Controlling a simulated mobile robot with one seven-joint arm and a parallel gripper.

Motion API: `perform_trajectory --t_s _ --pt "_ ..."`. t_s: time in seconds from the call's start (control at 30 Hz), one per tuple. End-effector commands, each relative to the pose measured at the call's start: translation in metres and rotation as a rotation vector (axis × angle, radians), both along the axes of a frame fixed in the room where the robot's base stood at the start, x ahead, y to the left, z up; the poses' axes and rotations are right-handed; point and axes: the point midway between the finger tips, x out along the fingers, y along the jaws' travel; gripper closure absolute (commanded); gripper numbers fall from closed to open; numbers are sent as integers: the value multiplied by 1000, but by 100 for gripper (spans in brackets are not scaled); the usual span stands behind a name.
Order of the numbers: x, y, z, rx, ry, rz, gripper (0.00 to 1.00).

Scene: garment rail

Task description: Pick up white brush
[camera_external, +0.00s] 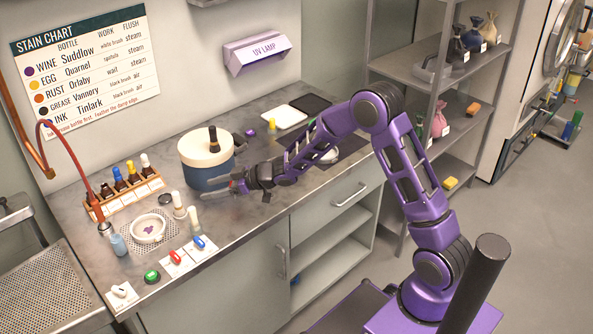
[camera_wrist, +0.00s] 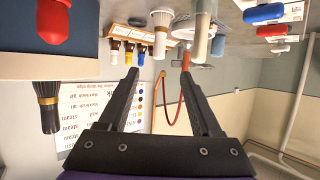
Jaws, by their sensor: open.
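Two pale, upright, brush-like pieces stand on the worktop by the round white dish (camera_external: 148,229): one (camera_external: 178,205) nearer the bottle rack, one (camera_external: 194,219) nearer the front edge. I cannot tell for sure which is the white brush. The wrist view is upside down and shows the first piece (camera_wrist: 160,32) ahead, above the gap between my fingers, and the second (camera_wrist: 202,38) by the right finger. My gripper (camera_external: 222,186) is open and empty, low in front of the blue pot, pointing left; its fingers also show in the wrist view (camera_wrist: 159,70). Neither piece is between the fingers.
The blue pot with a cream lid (camera_external: 207,165) stands close behind my gripper. Red (camera_external: 175,257) and blue (camera_external: 199,242) switches line the front edge.

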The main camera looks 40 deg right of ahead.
Motion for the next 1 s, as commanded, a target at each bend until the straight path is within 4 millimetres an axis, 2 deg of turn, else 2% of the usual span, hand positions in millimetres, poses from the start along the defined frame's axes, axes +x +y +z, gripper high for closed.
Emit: perform_trajectory --t_s 0.43,0.77,1.0 --pt "67 54 -38 -3 1 1 34" --pt "85 68 -47 -5 1 0 34" --pt "109 87 -60 -5 1 0 34"
